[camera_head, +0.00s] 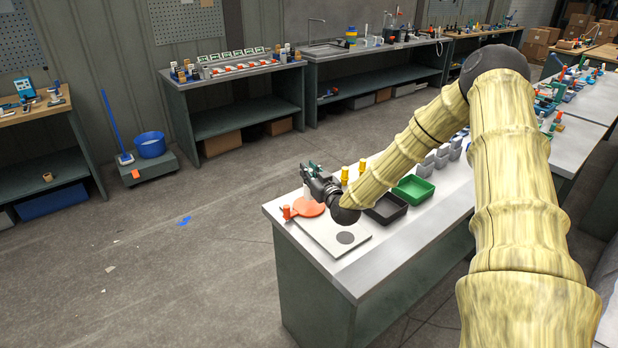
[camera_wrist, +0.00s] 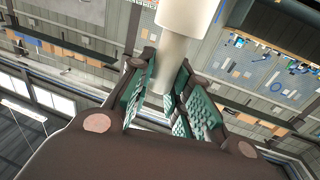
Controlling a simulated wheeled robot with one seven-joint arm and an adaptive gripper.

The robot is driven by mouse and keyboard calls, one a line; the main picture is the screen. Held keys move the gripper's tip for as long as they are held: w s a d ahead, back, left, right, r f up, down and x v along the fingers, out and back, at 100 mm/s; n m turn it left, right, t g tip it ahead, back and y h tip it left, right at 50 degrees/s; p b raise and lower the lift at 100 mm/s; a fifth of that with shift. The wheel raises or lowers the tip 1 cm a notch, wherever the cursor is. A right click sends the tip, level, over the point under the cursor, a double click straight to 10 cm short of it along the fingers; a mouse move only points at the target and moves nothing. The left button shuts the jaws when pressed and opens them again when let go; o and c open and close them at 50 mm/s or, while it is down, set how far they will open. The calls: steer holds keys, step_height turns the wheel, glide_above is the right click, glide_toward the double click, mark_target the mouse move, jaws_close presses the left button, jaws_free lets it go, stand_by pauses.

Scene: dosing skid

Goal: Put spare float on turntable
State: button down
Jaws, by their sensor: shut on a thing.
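My gripper (camera_wrist: 165,88) is shut on a pale cream, stepped cylinder (camera_wrist: 172,50), probably the spare float. Its narrower part is between the green finger pads and its wider part extends beyond them. In the head view my gripper (camera_head: 312,174) is over the near-left end of the bench, near an orange-red disc (camera_head: 309,207) that may be the turntable. The gripper and wrist hide part of that area. I cannot tell whether the held piece touches anything.
A black tray (camera_head: 386,208) and a green tray (camera_head: 413,189) stand to the right. Yellow-topped pieces (camera_head: 344,175) stand behind my wrist. My arm crosses above the bench.

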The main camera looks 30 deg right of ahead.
steer(key=shift+w+d, duration=0.15)
steer(key=shift+w, duration=0.1)
steer(key=shift+f+p, duration=0.6)
steer(key=shift+f, duration=1.1)
steer(key=shift+f, duration=0.2)
steer(key=c, duration=1.3)
jaws_free()
steer(key=shift+r, duration=0.15)
steer(key=s, duration=0.4)
steer(key=s+a+b, duration=0.1)
steer(key=s, duration=0.3)
steer(key=s+b, duration=0.1)
steer(key=s, duration=0.3)
steer(key=shift+a, duration=0.25)
